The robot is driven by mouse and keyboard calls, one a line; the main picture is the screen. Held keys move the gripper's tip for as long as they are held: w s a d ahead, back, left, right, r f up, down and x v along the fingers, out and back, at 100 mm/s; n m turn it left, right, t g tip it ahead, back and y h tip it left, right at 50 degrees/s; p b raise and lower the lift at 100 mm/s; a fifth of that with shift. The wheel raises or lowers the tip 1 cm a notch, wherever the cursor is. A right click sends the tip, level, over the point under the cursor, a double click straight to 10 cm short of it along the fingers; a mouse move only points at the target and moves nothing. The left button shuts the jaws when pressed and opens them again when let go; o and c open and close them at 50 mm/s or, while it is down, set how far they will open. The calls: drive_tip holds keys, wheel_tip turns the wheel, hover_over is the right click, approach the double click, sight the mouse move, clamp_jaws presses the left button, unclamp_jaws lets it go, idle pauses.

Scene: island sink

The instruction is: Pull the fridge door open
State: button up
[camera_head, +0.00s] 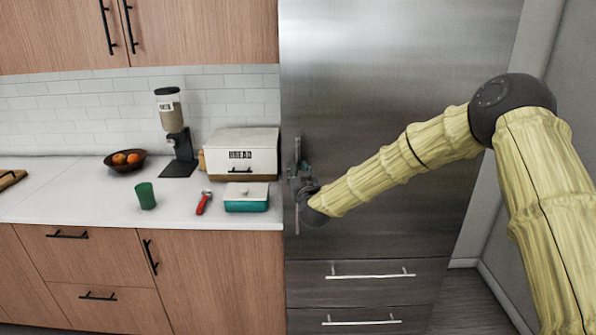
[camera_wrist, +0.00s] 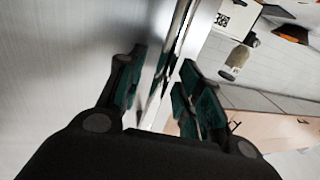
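The fridge door (camera_head: 370,90) is a tall brushed-steel panel in the middle of the head view and looks closed. Its thin vertical handle (camera_head: 297,150) is at the door's left edge, partly hidden by my gripper (camera_head: 302,184). In the wrist view the door (camera_wrist: 70,60) fills the left side, and the shiny handle (camera_wrist: 180,28) runs down between the fingers of my gripper (camera_wrist: 160,95). The dark green-padded fingers are apart, one on each side of the handle, with visible gaps. I cannot tell whether either pad touches it.
Two steel drawers (camera_head: 370,290) with bar handles are below the door. The white counter (camera_head: 100,205) to the left holds a bread box (camera_head: 242,160), a teal container (camera_head: 246,204), a red-handled tool (camera_head: 204,203) and a green cup (camera_head: 146,196). A grey wall (camera_head: 540,210) stands at the right.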

clamp_jaws()
idle(0.3)
